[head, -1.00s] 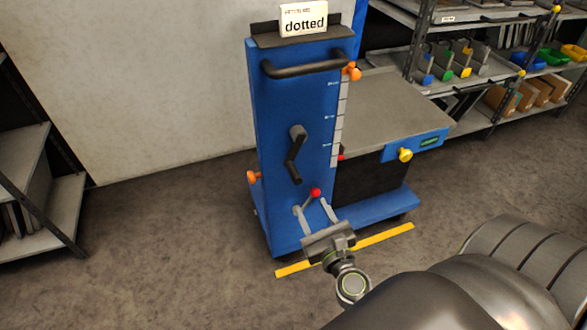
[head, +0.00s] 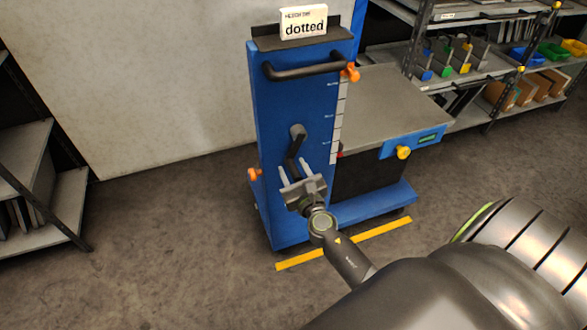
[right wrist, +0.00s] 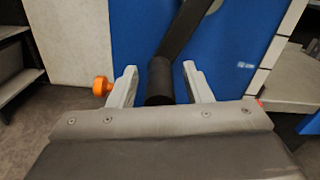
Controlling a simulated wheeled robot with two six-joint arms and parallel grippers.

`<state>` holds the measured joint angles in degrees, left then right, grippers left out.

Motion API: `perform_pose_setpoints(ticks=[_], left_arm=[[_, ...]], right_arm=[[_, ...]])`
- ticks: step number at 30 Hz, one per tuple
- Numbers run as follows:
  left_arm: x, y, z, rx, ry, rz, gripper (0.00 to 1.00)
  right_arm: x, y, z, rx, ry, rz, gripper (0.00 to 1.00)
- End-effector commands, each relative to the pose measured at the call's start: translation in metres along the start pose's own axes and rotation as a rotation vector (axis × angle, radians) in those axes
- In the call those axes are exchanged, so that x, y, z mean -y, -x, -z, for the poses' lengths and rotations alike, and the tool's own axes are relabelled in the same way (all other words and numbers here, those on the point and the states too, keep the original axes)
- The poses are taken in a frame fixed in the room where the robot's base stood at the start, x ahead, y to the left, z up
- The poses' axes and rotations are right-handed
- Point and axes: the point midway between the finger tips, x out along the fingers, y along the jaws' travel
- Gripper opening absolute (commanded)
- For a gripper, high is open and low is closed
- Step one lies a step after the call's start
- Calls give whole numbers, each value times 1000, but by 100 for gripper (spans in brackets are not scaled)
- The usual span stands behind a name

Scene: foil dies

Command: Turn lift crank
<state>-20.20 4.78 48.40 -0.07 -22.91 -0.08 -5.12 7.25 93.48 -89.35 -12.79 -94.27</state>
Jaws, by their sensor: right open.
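The blue lift (head: 270,100) stands upright ahead of me with a black crank (head: 297,140) on its front face. The crank's arm slants down from its hub, and its lower handle is partly hidden by my right gripper in the head view. My right gripper (head: 296,170) is open, its two fingers pointing at the lift. In the right wrist view the dark crank handle (right wrist: 160,82) lies between the open fingers (right wrist: 158,82), with a gap at least on the right side. Whether a finger touches it I cannot tell. My left gripper is not in view.
The lift has a grey platform (head: 385,105), a black push bar (head: 305,66) and orange knobs (head: 254,174). A yellow floor strip (head: 345,243) lies before it. Shelves stand left (head: 45,190) and back right (head: 490,70). The floor at left is clear.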

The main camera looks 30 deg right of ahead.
Motion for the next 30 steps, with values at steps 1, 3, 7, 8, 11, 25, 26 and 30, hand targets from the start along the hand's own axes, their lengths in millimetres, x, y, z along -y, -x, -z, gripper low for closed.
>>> perform_pose_setpoints(ticks=[1,3,7,8,11,25,26,30], left_arm=[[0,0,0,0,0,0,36],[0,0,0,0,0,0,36],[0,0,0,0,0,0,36],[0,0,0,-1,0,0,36],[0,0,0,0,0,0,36],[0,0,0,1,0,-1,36],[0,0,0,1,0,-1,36],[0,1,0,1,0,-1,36]], right_arm=[[0,-2,0,0,0,0,45],[0,-3,0,0,0,0,45],[0,-3,0,0,0,0,45],[0,-3,0,0,0,0,45],[0,-3,0,0,0,0,38],[0,-2,0,0,1,0,0],[1,-2,0,0,9,0,0],[12,-2,6,-1,149,0,0]])
